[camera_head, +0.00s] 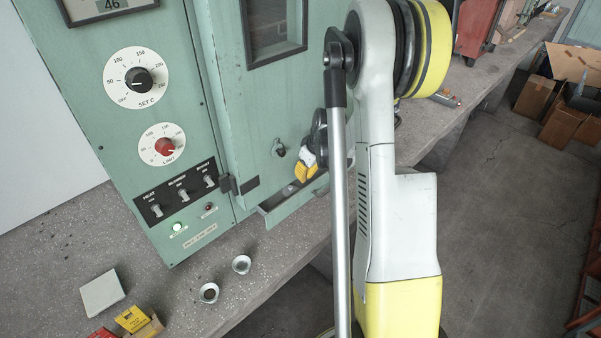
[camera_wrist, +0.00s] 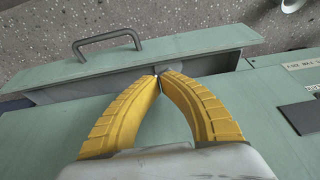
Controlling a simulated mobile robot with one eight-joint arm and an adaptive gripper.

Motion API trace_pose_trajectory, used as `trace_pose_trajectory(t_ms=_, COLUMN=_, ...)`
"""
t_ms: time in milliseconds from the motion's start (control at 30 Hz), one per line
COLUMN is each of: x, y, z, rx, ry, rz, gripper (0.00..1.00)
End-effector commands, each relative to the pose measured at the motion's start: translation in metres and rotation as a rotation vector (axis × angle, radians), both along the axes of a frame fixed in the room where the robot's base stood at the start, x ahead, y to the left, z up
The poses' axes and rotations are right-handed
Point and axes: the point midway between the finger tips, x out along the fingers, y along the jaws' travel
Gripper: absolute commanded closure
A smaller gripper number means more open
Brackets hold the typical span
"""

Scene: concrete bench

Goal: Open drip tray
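The drip tray (camera_wrist: 205,40) is a long green front panel with a grey bar handle (camera_wrist: 108,40) on its outer face. It stands out from the oven's lower edge, and a grey recess shows behind the panel in the wrist view. In the head view the tray (camera_head: 290,205) projects low at the oven's base. My gripper (camera_wrist: 160,74) has its yellow fingers together at the tips, right by the panel's inner edge and apart from the handle. Nothing is clearly held; contact with the panel cannot be told. The gripper (camera_head: 304,172) is partly hidden by my arm in the head view.
The green oven (camera_head: 230,120) has dials and switches at left. Two small metal cups (camera_head: 241,264), a pale block (camera_head: 102,293) and a yellow box (camera_head: 132,318) lie on the speckled bench (camera_head: 275,275). Cardboard boxes (camera_head: 570,125) stand on the floor at right.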

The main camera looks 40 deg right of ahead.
Motion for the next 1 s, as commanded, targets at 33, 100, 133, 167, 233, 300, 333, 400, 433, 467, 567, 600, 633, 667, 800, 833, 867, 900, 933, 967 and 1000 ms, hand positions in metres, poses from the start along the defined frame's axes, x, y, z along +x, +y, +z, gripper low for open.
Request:
trace_pose_trajectory(t_ms=33, x=0.004, y=0.0, z=-0.013, rx=0.0, ry=0.0, rz=0.001, gripper=1.0)
trace_pose_trajectory(t_ms=100, x=0.008, y=0.001, z=-0.024, rx=0.001, ry=0.0, rz=0.001, gripper=1.0)
trace_pose_trajectory(t_ms=133, x=0.01, y=0.001, z=-0.029, rx=0.001, ry=-0.001, rz=0.001, gripper=1.0)
trace_pose_trajectory(t_ms=167, x=0.011, y=0.001, z=-0.033, rx=0.001, ry=-0.001, rz=0.001, gripper=1.0)
trace_pose_trajectory(t_ms=233, x=0.014, y=0.002, z=-0.041, rx=0.001, ry=-0.001, rz=0.0, gripper=1.0)
trace_pose_trajectory(t_ms=300, x=0.016, y=0.002, z=-0.046, rx=0.001, ry=-0.001, rz=0.0, gripper=1.0)
trace_pose_trajectory(t_ms=333, x=0.017, y=0.002, z=-0.048, rx=0.001, ry=-0.001, rz=-0.001, gripper=1.0)
trace_pose_trajectory(t_ms=400, x=0.018, y=0.002, z=-0.05, rx=0.001, ry=-0.001, rz=-0.001, gripper=1.0)
trace_pose_trajectory(t_ms=433, x=0.018, y=0.002, z=-0.051, rx=0.001, ry=-0.001, rz=-0.001, gripper=1.0)
trace_pose_trajectory(t_ms=467, x=0.018, y=0.002, z=-0.051, rx=0.001, ry=-0.001, rz=-0.001, gripper=1.0)
trace_pose_trajectory(t_ms=567, x=0.018, y=0.002, z=-0.051, rx=0.001, ry=-0.001, rz=-0.001, gripper=1.0)
trace_pose_trajectory(t_ms=600, x=0.018, y=0.002, z=-0.051, rx=0.001, ry=-0.001, rz=-0.001, gripper=1.0)
trace_pose_trajectory(t_ms=633, x=0.018, y=0.002, z=-0.051, rx=0.001, ry=-0.001, rz=-0.001, gripper=1.0)
trace_pose_trajectory(t_ms=667, x=0.018, y=0.002, z=-0.051, rx=0.001, ry=-0.001, rz=-0.001, gripper=1.0)
trace_pose_trajectory(t_ms=800, x=0.016, y=0.002, z=-0.051, rx=0.002, ry=-0.001, rz=-0.002, gripper=1.0)
trace_pose_trajectory(t_ms=833, x=0.013, y=0.001, z=-0.051, rx=0.002, ry=-0.001, rz=-0.002, gripper=1.0)
trace_pose_trajectory(t_ms=867, x=0.009, y=0.001, z=-0.051, rx=0.002, ry=-0.001, rz=-0.002, gripper=1.0)
trace_pose_trajectory(t_ms=900, x=0.002, y=-0.001, z=-0.052, rx=0.001, ry=0.0, rz=-0.003, gripper=1.0)
trace_pose_trajectory(t_ms=933, x=-0.005, y=-0.001, z=-0.052, rx=0.002, ry=0.0, rz=-0.005, gripper=1.0)
trace_pose_trajectory(t_ms=967, x=-0.013, y=-0.002, z=-0.052, rx=0.002, ry=0.0, rz=-0.005, gripper=1.0)
trace_pose_trajectory(t_ms=1000, x=-0.023, y=-0.003, z=-0.053, rx=0.001, ry=0.0, rz=-0.005, gripper=1.0)
